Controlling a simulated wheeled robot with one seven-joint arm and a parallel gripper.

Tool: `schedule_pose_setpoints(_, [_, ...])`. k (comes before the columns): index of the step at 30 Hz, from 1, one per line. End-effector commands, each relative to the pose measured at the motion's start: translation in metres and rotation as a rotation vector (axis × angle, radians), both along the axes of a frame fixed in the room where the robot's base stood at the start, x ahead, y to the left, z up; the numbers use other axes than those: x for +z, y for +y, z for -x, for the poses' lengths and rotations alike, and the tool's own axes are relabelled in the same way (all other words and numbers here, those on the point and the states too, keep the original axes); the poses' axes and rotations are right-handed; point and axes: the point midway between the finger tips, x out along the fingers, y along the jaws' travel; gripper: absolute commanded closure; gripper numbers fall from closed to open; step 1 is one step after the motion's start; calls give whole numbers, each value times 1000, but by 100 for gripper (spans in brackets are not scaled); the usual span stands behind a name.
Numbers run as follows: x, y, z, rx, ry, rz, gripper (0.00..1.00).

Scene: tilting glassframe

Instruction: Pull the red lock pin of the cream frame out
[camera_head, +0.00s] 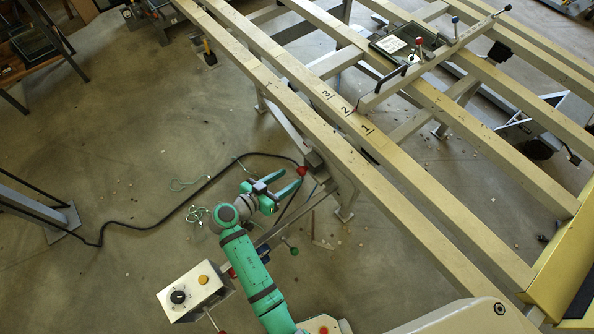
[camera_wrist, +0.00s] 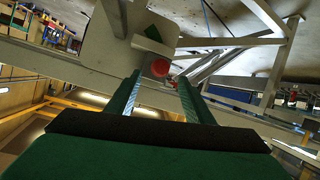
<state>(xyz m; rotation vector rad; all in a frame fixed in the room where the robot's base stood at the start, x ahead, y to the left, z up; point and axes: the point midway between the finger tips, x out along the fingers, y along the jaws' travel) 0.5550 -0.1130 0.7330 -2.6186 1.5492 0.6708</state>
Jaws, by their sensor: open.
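The cream frame (camera_head: 408,212) is a set of long parallel beams running diagonally across the head view. The red lock pin (camera_head: 302,171) shows as a small red knob beside a dark block under its near edge. My green gripper (camera_head: 292,179) is open, with its fingertips close to the knob. In the wrist view, the round red knob (camera_wrist: 160,68) appears between and just beyond the tips of my two fingers (camera_wrist: 160,83). A pale plate with a green triangle is behind it. The pin's shaft is hidden, and I cannot tell whether either finger touches the knob.
A control box (camera_head: 195,291) with a black knob and an orange button stands at the lower left. A black cable (camera_head: 160,226) lies on the floor. A leg and a slanted brace of the frame are near my gripper. The floor to the left is mostly free.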

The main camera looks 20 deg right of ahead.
Motion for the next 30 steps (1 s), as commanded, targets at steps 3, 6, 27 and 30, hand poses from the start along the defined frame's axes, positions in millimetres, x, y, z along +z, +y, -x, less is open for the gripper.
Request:
schedule_pose_setpoints(3, [-9,-18,-8,-2,1,-1,53])
schedule_pose_setpoints(6, [-14,-32,-15,-3,1,-1,53])
schedule_pose_setpoints(27, [-23,-48,-26,4,0,-1,81])
schedule_pose_setpoints(30, [-23,-49,-26,3,0,-1,100])
